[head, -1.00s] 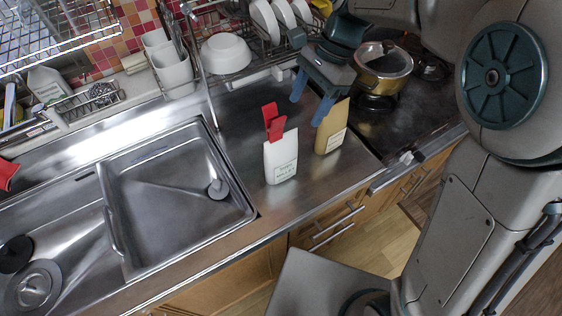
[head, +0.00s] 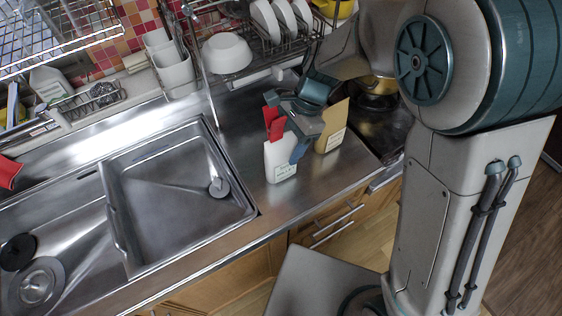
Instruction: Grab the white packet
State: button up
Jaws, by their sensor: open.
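The white packet (head: 280,162) stands upright on the steel counter, with a red clip (head: 273,122) at its top. My gripper (head: 286,125) is open at the packet's upper right. One blue finger shows behind the red clip, and the other overlaps the packet's upper right edge in the picture. I cannot tell whether either finger touches the packet or the clip. Part of the packet's right side is hidden by the nearer finger.
A tan packet (head: 331,128) stands close to the right of the white one, beside my gripper. The sink (head: 180,190) lies to the left. A dish rack (head: 262,50) with plates and a white bowl (head: 226,54) is behind. A pot (head: 378,84) on the stove is partly hidden by my arm.

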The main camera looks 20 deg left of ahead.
grip_shut()
jog(key=shift+r, duration=0.15)
